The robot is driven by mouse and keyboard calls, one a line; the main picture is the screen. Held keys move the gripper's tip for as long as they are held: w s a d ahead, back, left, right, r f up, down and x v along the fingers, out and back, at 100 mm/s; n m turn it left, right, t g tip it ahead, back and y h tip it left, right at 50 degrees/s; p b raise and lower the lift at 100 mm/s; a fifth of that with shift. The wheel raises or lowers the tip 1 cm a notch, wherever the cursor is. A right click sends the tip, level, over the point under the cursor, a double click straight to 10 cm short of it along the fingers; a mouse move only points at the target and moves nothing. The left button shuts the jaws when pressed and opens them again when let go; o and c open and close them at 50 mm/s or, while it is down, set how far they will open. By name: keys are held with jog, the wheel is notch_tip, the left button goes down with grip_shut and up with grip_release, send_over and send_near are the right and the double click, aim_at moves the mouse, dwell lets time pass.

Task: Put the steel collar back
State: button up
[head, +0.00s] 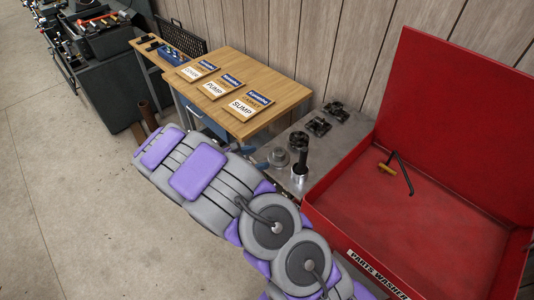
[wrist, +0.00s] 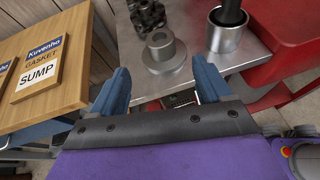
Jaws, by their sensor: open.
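A stepped grey steel ring with a wide flange and a central hole, which looks like the steel collar (head: 278,158), lies flat on the metal bench. It also shows in the wrist view (wrist: 162,52), just beyond my fingertips and roughly centred between them. To its right a bright steel sleeve (head: 299,173) surrounds the lower end of an upright black shaft (head: 301,148); the sleeve also shows in the wrist view (wrist: 225,38). My gripper (wrist: 164,80) is open and empty, its blue fingers apart.
The grey metal bench (head: 325,147) holds dark machined parts (head: 318,126) behind. A red parts washer (head: 420,220) with a high lid stands close on the right. A wooden table (head: 262,88) with a SUMP sign (head: 248,105) is on the left.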

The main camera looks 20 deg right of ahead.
jog(key=s+d+r+m+g+y, duration=0.25)
jog(key=s+r+m, duration=0.4)
jog(key=s, duration=0.35)
jog(key=s+d+r+m+g+y, duration=0.1)
jog(key=s+r+m+g+y, duration=0.3)
jog(key=s+r, duration=0.45)
jog(key=s+a+r+m+t+y, duration=0.1)
jog(key=s+a+r+m+y, duration=0.1)
jog(key=s, duration=0.8)
jog(key=s+a+r+m+t+y, duration=0.1)
jog(key=s+a+r+m+y, duration=0.1)
jog(key=s+a+m+y, duration=0.3)
jog(key=s+a+m, duration=0.2)
jog(key=s+a, duration=0.2)
jog(key=shift+s, duration=0.35)
jog(key=shift+c, duration=0.3)
